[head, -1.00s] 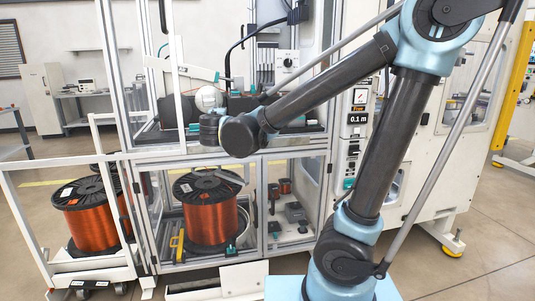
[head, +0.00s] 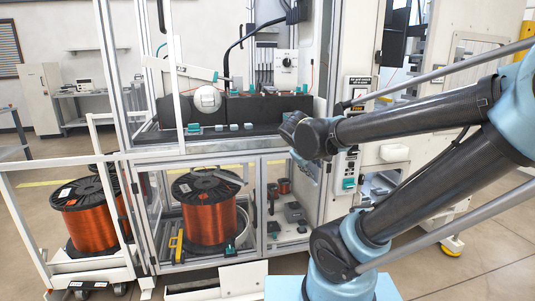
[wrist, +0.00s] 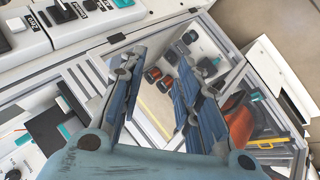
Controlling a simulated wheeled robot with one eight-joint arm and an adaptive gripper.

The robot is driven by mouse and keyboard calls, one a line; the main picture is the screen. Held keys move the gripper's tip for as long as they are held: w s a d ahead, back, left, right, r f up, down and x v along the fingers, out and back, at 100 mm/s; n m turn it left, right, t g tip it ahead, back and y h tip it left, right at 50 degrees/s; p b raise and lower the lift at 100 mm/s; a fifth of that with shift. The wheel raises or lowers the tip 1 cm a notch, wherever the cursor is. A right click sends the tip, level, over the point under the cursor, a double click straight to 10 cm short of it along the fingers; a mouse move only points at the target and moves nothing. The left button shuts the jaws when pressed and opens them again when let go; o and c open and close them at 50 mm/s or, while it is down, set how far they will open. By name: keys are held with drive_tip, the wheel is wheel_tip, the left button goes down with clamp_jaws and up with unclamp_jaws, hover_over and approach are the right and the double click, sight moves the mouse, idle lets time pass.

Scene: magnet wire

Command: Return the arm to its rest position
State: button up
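My arm reaches in from the right in the head view, with its wrist joint (head: 312,135) in front of the right post of the machine frame. My gripper (wrist: 155,85) shows in the wrist view with its two blue fingers spread apart. Nothing is between the fingers. Below them are the machine's frame and clear panels. In the head view the gripper's fingers are hidden behind the wrist, so only the wrist end is seen there.
The machine cabinet (head: 232,150) stands close in front of my arm. A copper wire spool (head: 208,215) sits in its lower bay, and another spool (head: 88,218) stands on a white cart (head: 95,268) at left. Open floor (head: 480,262) lies at right.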

drive_tip(key=s+d+f+m+g+y, duration=0.1)
drive_tip(key=s+f+m+g+y, duration=0.1)
drive_tip(key=s+f, duration=0.3)
drive_tip(key=s+d+f+m+g+y, duration=0.2)
drive_tip(key=s+f+m, duration=0.3)
drive_tip(key=s, duration=0.6)
drive_tip(key=shift+s+f+g, duration=0.35)
drive_tip(key=shift+f+g, duration=0.15)
drive_tip(key=shift+g, duration=0.2)
drive_tip(key=shift+w+d, duration=0.1)
drive_tip(key=shift+w+f, duration=0.2)
drive_tip(key=shift+w, duration=0.2)
